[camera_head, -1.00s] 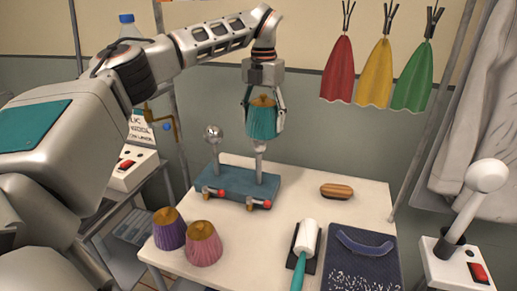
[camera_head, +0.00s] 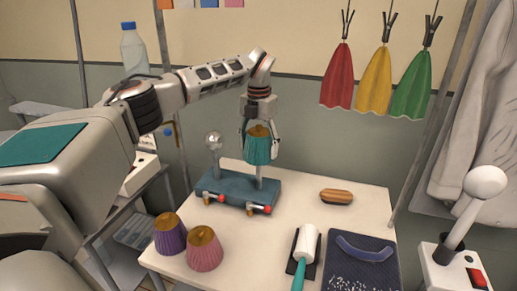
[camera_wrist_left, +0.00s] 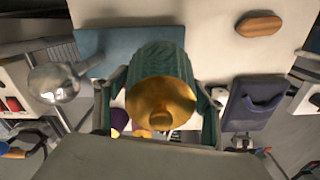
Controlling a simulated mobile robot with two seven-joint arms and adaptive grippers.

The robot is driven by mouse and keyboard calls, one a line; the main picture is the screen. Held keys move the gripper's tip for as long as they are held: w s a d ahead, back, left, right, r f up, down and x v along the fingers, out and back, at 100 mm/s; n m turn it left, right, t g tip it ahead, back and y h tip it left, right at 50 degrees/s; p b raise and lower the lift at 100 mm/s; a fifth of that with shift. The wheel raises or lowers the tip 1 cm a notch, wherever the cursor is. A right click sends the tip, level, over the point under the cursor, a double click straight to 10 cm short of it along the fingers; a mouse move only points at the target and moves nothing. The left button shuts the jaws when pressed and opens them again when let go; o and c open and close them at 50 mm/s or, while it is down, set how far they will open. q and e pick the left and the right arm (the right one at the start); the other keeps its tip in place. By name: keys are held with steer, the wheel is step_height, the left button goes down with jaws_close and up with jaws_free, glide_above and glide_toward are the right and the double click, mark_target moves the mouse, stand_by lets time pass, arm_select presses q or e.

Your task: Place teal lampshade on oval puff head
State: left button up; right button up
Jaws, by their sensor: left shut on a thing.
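The teal lampshade (camera_head: 258,149), ribbed with a gold top, is held upright by my left gripper (camera_head: 260,135), whose fingers are shut on its sides. It is over the right post of the blue two-post stand (camera_head: 235,188). That post's upper end is hidden by the shade, so I cannot tell its head's shape or whether they touch. The left post carries a shiny round head (camera_head: 214,140). In the left wrist view the shade's gold top (camera_wrist_left: 160,103) sits between the fingers, and the round head (camera_wrist_left: 53,83) is at left. My right gripper is not in view.
Purple (camera_head: 169,235) and pink (camera_head: 205,250) lampshades stand at the table's front left. A brush (camera_head: 336,196), a lint roller (camera_head: 304,245) and a dark blue mat (camera_head: 362,265) lie to the right. A white egg-shaped head (camera_head: 486,182) rises from a switch box at far right.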

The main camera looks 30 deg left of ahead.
mark_target(258, 125)
arm_select(q)
steer(key=shift+f, duration=0.45)
steer(key=shift+f, duration=0.1)
steer(key=o, duration=1.1)
step_height(258, 125, up, 12)
steer(key=shift+r, duration=0.15)
